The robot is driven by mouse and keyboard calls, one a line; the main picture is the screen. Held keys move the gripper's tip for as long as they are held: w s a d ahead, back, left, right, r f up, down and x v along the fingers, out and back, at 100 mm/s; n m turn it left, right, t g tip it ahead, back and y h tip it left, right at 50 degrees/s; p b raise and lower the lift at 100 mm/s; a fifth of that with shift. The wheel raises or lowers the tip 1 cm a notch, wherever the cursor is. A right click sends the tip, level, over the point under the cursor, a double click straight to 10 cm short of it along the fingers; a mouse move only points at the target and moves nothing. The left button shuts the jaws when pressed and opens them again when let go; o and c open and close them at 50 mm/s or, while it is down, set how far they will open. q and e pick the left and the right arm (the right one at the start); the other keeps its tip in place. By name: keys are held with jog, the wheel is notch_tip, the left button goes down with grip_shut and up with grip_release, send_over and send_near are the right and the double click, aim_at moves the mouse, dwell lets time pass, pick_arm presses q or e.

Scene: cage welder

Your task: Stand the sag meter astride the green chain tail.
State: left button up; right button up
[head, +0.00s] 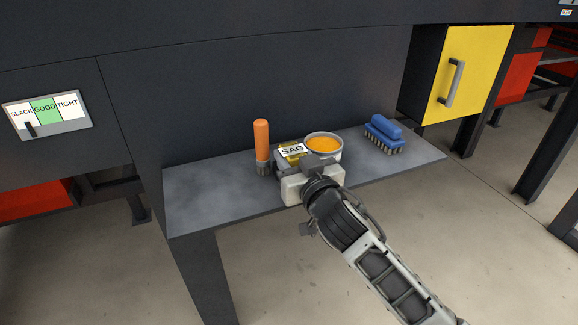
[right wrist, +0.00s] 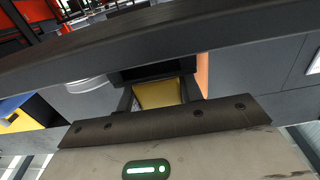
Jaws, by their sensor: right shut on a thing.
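The sag meter (head: 293,153), a yellow block with a white SAG label, is at the middle of the grey shelf. My right gripper (head: 290,168) is shut on it from the front. In the right wrist view the meter's yellow face (right wrist: 158,93) shows between the two dark fingers. Whether the meter rests on the shelf or is lifted a little, I cannot tell. Its lower part is hidden by the gripper. The green chain tail is in neither view. My left gripper is not in view.
On the shelf (head: 205,195) an orange-handled brush (head: 261,143) stands close left of the meter. A round tin with orange contents (head: 324,145) is close right, and a blue brush (head: 384,133) farther right. A SLACK/GOOD/TIGHT gauge (head: 47,116) is at left, a yellow door (head: 472,75) at right. The left shelf end is clear.

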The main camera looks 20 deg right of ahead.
jog(key=shift+r, duration=0.15)
jog(key=shift+f, duration=0.25)
jog(key=o, duration=0.9)
jog(key=shift+r, duration=0.1)
